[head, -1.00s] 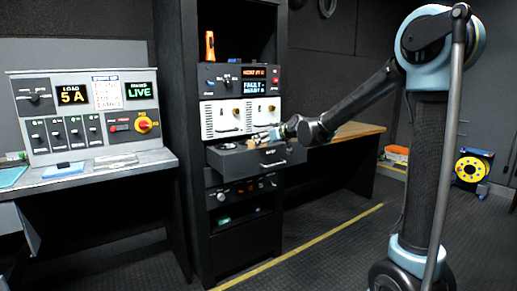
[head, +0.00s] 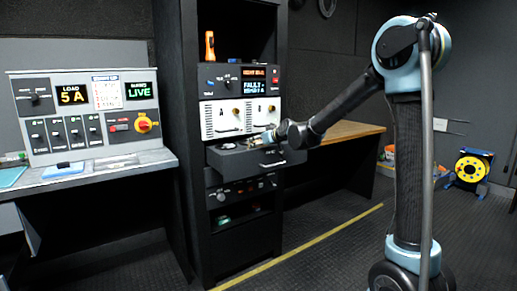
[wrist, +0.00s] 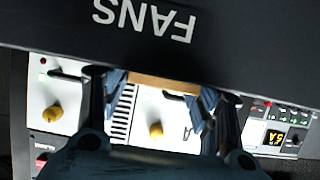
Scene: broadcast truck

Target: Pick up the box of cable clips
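A tan, cardboard-coloured strip (wrist: 165,86) shows between my fingertips in the wrist view. It may be the box of cable clips; the drawer front hides most of it, and no label on it shows. My gripper (wrist: 160,92) has its fingers wide apart, one at each end of the strip. I cannot make out firm contact. In the head view my gripper (head: 271,137) is over the pulled-out black drawer (head: 240,161) of the rack. The drawer front also shows large in the wrist view (wrist: 60,25), marked FANS, upside down.
Above the drawer are white panels with yellow knobs (head: 222,118) and a fault display unit (head: 238,82). An orange tool (head: 210,45) stands on top. A control desk (head: 90,174) is at the left; a wooden bench (head: 345,132) is behind my arm. A yellow cable reel (head: 470,168) stands right.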

